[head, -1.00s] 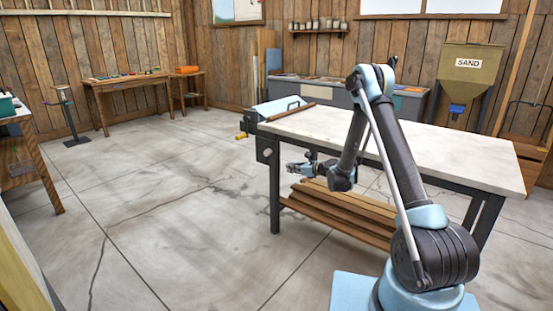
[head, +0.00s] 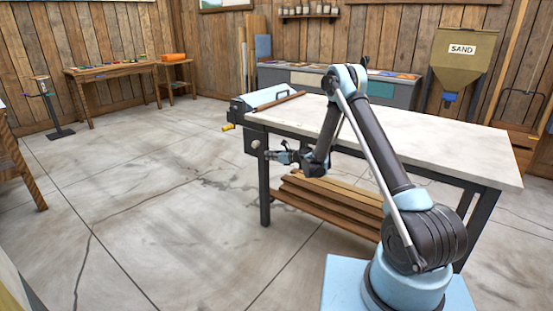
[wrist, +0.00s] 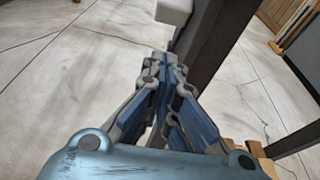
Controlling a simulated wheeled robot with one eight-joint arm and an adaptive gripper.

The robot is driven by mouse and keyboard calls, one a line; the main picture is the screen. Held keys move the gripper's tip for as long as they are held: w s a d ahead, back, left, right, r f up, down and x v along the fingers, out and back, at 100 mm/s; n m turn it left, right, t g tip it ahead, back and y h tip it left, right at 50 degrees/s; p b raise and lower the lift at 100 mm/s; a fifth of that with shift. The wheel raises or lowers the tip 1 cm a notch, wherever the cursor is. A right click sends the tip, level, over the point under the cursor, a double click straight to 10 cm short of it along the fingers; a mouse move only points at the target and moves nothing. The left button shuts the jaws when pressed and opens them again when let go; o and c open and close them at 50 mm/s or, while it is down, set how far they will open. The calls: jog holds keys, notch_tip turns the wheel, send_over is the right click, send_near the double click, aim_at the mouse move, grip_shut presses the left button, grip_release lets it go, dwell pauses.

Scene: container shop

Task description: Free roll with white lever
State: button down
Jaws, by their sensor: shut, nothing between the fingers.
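A small white lever or knob (head: 255,144) sticks out from the dark side of the bench-end device (head: 250,130). In the wrist view a white block-like end (wrist: 174,10), which looks like this lever, shows at the top, just beyond my fingertips. My gripper (head: 268,156) is just below and right of the lever in the head view. In the wrist view my gripper (wrist: 163,60) is shut and empty, its fingertips together, apart from the white end in the picture. A brown rod-like roll (head: 278,103) lies on the bench top by the device; whether it is held there cannot be told.
The white-topped workbench (head: 430,150) has dark legs, and a dark leg (wrist: 215,40) runs close beside my gripper. Planks (head: 330,200) lie on its low shelf. A yellow handle (head: 228,127) juts out left of the device.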

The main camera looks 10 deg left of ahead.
aim_at(258, 145)
jog(key=a, duration=0.1)
jog(key=w+a+r, duration=0.1)
jog(key=a, duration=0.2)
jog(key=shift+w+a+r, duration=0.15)
jog(key=shift+w+r, duration=0.2)
jog(key=shift+w+a+r, duration=0.2)
jog(key=shift+a+r, duration=0.3)
jog(key=shift+r, duration=0.1)
jog(key=shift+w+a+r, duration=0.15)
jog(key=shift+a+r, duration=0.3)
jog(key=shift+r, duration=0.15)
